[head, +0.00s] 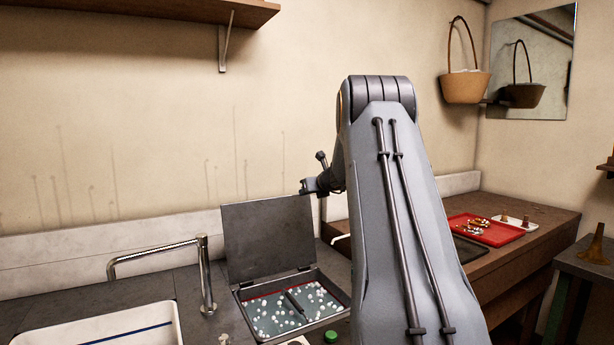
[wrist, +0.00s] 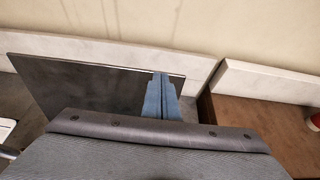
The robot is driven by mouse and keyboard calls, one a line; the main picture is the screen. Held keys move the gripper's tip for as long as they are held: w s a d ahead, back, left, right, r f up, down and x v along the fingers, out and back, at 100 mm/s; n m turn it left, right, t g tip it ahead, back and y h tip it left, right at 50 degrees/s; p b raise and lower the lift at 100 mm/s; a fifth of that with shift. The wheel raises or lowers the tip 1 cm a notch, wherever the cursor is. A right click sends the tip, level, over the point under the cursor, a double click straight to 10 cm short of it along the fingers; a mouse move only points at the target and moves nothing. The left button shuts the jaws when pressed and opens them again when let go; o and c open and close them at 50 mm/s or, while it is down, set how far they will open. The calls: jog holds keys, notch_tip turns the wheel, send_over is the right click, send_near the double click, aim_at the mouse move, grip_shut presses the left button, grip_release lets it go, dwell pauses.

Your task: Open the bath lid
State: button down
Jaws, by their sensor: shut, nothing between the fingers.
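The bath (head: 342,299) is a dark rectangular basin set in the counter, with white balls floating on greenish liquid and a dark bar among them. Its flat dark grey lid (head: 265,240) stands raised at the back edge, close to upright, leaving the bath uncovered. My gripper (head: 306,187) is by the lid's upper right corner. In the wrist view my gripper (wrist: 161,96) shows as blue-grey fingers, shut and empty, in front of the lid (wrist: 80,88) near its right end. I cannot tell whether the fingers touch it.
A curved metal tap (head: 205,275) and a white sink (head: 100,328) are left of the bath. A green button (head: 331,337) is at its front. A red tray (head: 486,230) lies on the wooden bench (head: 530,245) at right. The wall stands close behind.

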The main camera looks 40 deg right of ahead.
notch_tip(320, 180, up, 10)
jog(key=s, duration=0.2)
jog(key=shift+r+b, duration=0.15)
jog(key=shift+b, duration=0.15)
jog(key=s+a+f+n+g+y, duration=0.1)
jog(key=s+a+f+n+g, duration=0.1)
jog(key=s+a+f+n, duration=0.6)
jog(key=s+a+f+n+g+y, duration=0.1)
jog(key=a+f+n+g, duration=0.3)
jog(key=a, duration=0.8)
jog(key=s+a+f+n+g+y, duration=0.1)
jog(key=s+a+f+n, duration=0.45)
jog(key=a+f, duration=0.35)
jog(key=s+a+f+n+g, duration=0.1)
jog(key=s+a+f+n, duration=0.2)
jog(key=s, duration=0.6)
jog(key=s+a+f+n+g+h+b, duration=0.1)
jog(key=s+a+f+n+g, duration=0.1)
jog(key=s+a+f+n, duration=0.2)
jog(key=s+a+f+n+g, duration=0.1)
jog(key=s+a+f+n, duration=0.3)
jog(key=s+a+n, duration=0.4)
jog(key=s+n, duration=0.5)
jog(key=s, duration=0.1)
jog(key=shift+s+f+g, duration=0.15)
jog(key=shift+s+g, duration=0.05)
jog(key=shift+g, duration=0.2)
jog(key=shift+d, duration=0.1)
